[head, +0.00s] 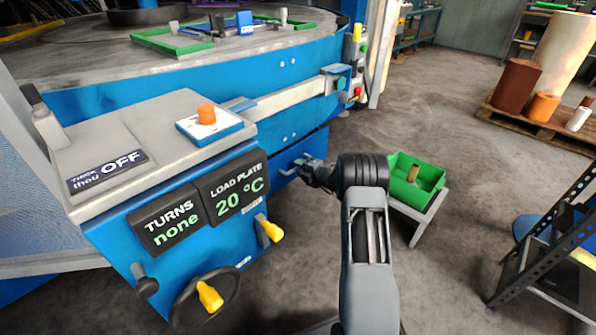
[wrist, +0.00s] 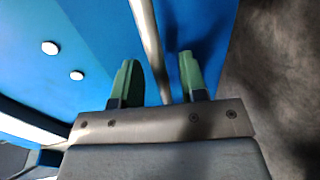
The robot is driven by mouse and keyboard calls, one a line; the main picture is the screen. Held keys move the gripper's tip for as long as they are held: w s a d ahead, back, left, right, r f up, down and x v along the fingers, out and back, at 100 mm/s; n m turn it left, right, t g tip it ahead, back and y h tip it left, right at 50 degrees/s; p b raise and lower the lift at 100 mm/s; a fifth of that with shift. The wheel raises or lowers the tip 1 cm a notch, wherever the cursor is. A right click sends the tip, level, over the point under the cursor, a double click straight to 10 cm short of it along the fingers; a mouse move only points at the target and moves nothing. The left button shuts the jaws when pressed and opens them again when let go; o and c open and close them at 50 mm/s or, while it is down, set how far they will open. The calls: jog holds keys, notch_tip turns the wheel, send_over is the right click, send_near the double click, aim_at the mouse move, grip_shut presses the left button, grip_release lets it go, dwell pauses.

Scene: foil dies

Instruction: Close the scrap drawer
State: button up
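The scrap drawer appears to be the blue front (head: 308,149) low on the machine, right of the control console. A pale bar handle (head: 286,171) runs along it. I cannot tell how far out the drawer stands. My gripper (head: 303,168) is at the handle's right end, partly hidden by my wrist. In the wrist view, its two green fingers (wrist: 158,78) are apart, with the metal handle bar (wrist: 148,40) passing between them. Gaps show on both sides of the bar. The blue drawer face (wrist: 85,35) fills the left behind the fingers.
The console (head: 165,150) with handwheel (head: 205,298) and yellow-knobbed lever (head: 270,228) stands left of my arm. A green bin (head: 405,180) on a stand is close on the right. A dark metal rack (head: 555,250) is further right. Floor between is clear.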

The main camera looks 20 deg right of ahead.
jog(key=shift+w+a+f, duration=0.1)
jog(key=shift+w+a, duration=0.15)
jog(key=shift+w, duration=0.3)
grip_shut()
